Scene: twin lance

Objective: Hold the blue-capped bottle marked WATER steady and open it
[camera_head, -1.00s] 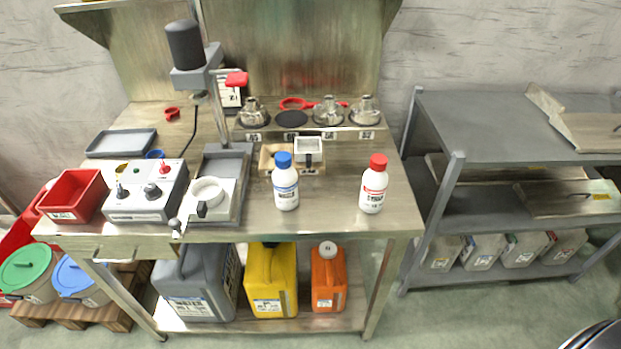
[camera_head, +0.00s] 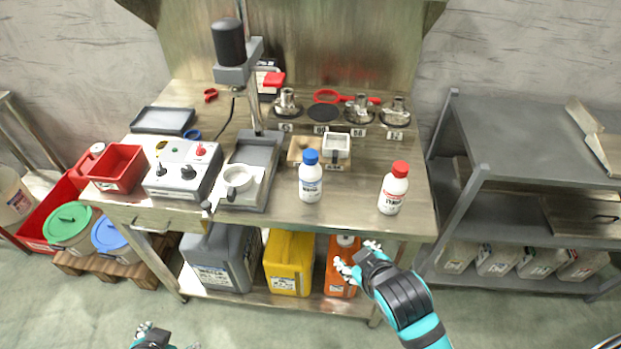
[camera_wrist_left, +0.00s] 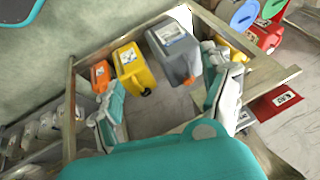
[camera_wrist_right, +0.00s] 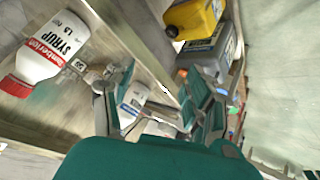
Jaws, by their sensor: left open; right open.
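The blue-capped white bottle (camera_head: 311,182) stands upright near the front of the bench, its cap (camera_head: 311,157) on. Its label is too small to read in the head view. A red-capped white bottle (camera_head: 393,190) stands upright to its right; the right wrist view reads SYRUP on it (camera_wrist_right: 52,45). My right gripper (camera_head: 357,258) is open and empty, in front of the bench edge and below the bottles. My left gripper (camera_head: 165,338) is open and empty at the bottom left, well away from the bench and partly cut off by the frame.
The bench (camera_head: 350,215) has a grey control box (camera_head: 183,170), a stand with a white cup (camera_head: 238,178) and a red bin (camera_head: 117,167) on the left. Grey, yellow (camera_head: 290,262) and orange jugs fill the shelf below. A grey rack (camera_head: 530,145) stands right.

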